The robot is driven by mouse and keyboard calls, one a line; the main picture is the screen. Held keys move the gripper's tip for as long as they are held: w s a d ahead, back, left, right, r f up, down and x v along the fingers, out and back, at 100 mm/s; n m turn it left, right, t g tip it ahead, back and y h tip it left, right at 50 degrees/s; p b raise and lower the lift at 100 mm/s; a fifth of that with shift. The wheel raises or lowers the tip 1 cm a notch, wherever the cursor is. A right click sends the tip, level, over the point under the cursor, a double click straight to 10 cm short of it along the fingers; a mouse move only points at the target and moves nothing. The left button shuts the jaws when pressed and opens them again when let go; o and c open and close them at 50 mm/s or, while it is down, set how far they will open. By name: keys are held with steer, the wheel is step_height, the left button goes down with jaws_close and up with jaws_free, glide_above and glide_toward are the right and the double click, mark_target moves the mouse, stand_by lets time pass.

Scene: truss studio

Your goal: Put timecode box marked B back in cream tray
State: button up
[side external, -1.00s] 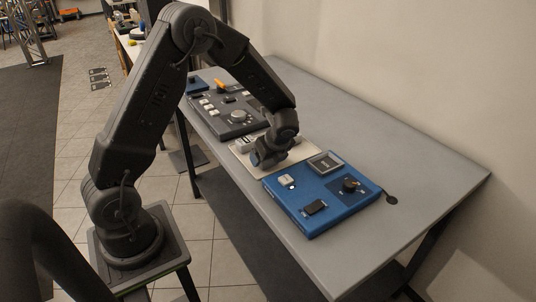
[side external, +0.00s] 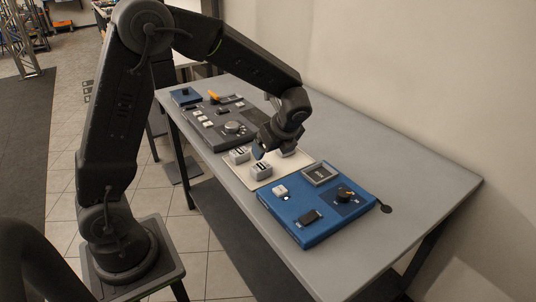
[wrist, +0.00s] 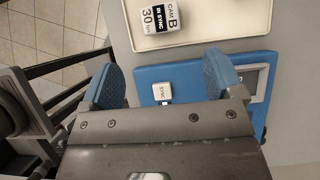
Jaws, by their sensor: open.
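The timecode box marked B (wrist: 163,18) shows its label "CAM B, IN SYNC, 30 fps" in the wrist view. It sits inside the rim of the cream tray (wrist: 208,35), by the edge facing the blue panel. In the side view it appears to be the nearer grey-white box (side external: 261,171) on the cream tray (side external: 292,165). My gripper (side external: 264,149) is above the tray, apart from this box. In the wrist view my gripper (wrist: 165,78) has its blue fingertips spread, with nothing held between them.
Another grey-white box (side external: 239,154) sits on the tray. A blue panel (side external: 318,222) with a SYNC button (wrist: 161,92), knob and screens lies on the near side. A dark grey console (side external: 222,128) lies beyond the tray. The table's right side is clear.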

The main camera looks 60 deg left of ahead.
steer(key=s+d+r+n+t+h, duration=0.2)
steer(key=s+d+r+n, duration=0.3)
steer(key=s+n, duration=0.4)
steer(key=s+d+r+n+t+h, duration=0.3)
steer(key=s+d+r+n+h, duration=0.1)
steer(key=s+n, duration=0.5)
step_height(320, 180, up, 3)
steer(key=shift+s+d+f+t, duration=0.1)
steer(key=shift+s+d+t, duration=0.2)
steer(key=shift+s+d, duration=0.65)
steer(key=shift+s+a, duration=0.15)
